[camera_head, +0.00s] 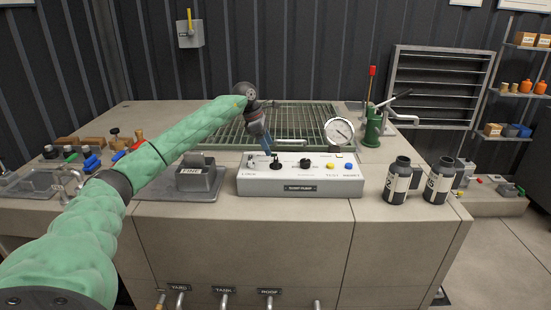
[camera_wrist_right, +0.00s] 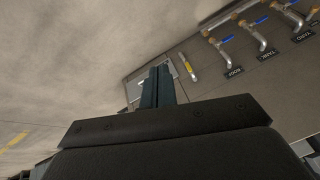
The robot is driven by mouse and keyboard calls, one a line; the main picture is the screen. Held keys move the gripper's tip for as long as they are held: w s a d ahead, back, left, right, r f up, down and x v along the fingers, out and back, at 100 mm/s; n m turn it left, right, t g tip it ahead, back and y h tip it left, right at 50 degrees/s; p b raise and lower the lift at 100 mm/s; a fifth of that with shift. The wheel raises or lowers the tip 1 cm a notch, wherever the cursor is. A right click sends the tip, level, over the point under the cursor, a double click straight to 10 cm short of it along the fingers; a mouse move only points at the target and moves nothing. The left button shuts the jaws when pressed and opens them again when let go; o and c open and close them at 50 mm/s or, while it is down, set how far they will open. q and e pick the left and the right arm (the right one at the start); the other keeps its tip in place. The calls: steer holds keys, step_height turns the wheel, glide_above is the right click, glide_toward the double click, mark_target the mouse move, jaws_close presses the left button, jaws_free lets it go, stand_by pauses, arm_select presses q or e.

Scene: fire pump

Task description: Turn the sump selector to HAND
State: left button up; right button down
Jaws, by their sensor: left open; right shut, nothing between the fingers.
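The white control box (camera_head: 300,183) with a dark label plate stands on the grey worktop in the head view. It carries a black knob (camera_head: 276,164) at its left part and another black knob (camera_head: 305,163) near the middle. The lettering is too small to tell which is the sump selector or where HAND is. My left gripper (camera_head: 266,148) is open, pointing down over the box's left part close to the first knob; I cannot tell whether it touches. My right gripper (camera_wrist_right: 158,88) is shut and empty in the right wrist view, away from the box.
A grey container marked FINE (camera_head: 192,180) stands left of the box. A round gauge (camera_head: 339,131) rises behind its right end. Two dark bottles (camera_head: 397,182) stand to the right. A green hand pump (camera_head: 373,128) is behind. Pipes with blue-handled valves (camera_wrist_right: 228,41) show in the right wrist view.

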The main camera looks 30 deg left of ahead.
mark_target(275, 160)
arm_select(q)
steer(key=p+x, duration=0.1)
steer(key=x, duration=0.5)
steer(key=shift+d+f, duration=0.15)
steer(key=shift+f, duration=0.2)
steer(key=c, duration=1)
arm_select(e)
steer(key=shift+s+d+r+h, duration=0.15)
steer(key=shift+s+d+r, duration=0.05)
steer(key=shift+d+r, duration=0.25)
steer(key=shift+s+d+r+h, duration=0.15)
steer(key=shift+d+r, duration=0.3)
